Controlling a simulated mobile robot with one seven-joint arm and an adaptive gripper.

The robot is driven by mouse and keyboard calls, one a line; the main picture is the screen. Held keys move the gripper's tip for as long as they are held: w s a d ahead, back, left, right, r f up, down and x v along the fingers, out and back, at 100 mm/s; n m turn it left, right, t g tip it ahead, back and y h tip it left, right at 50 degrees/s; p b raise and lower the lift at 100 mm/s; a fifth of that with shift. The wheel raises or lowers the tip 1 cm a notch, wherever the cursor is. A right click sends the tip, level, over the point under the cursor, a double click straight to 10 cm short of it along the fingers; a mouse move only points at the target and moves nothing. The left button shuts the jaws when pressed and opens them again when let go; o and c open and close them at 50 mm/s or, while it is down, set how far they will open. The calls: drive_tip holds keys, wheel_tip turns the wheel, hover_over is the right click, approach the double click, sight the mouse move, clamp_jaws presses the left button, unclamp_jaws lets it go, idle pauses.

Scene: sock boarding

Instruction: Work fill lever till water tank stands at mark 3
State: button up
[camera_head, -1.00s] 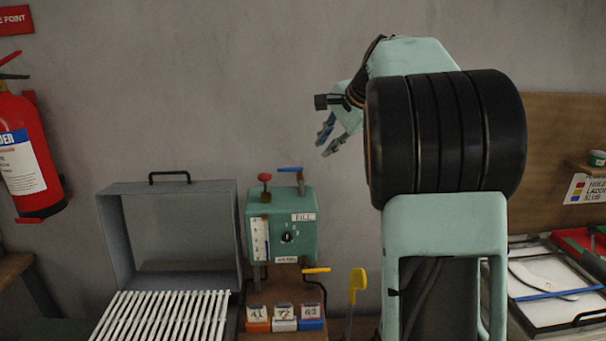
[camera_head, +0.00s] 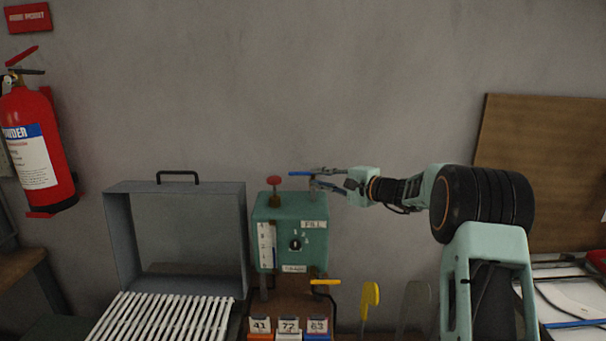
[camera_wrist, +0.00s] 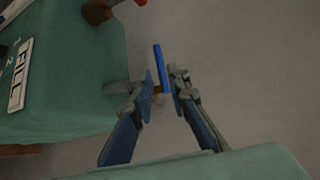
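The green water tank (camera_head: 268,207) stands in the middle of the head view, with a FILL label (camera_head: 313,225) on its front. A white gauge strip (camera_head: 266,245) runs down its left side; I cannot read the water level. The blue fill lever (camera_head: 299,174) sticks out level on top of the tank. My gripper (camera_head: 325,178) reaches in from the right at lever height. In the wrist view, the blue lever (camera_wrist: 161,68) shows between the two open fingertips (camera_wrist: 162,84), with a gap visible on each side. Whether either finger touches it is unclear.
A red knob (camera_head: 274,181) stands on the tank's top left. A yellow-handled lever (camera_head: 326,282) is below the tank, above several numbered blocks (camera_head: 289,327). A grey open case (camera_head: 176,187) stands left, and a yellow handle (camera_head: 370,293) right. The wall above is clear.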

sight(300, 174)
drive_tip(key=p+x, duration=0.2)
drive_tip(key=x, duration=0.6)
drive_tip(key=shift+w+a+f, duration=0.1)
drive_tip(key=shift+w+a, duration=0.15)
drive_tip(key=shift+w, duration=0.05)
clamp_jaws()
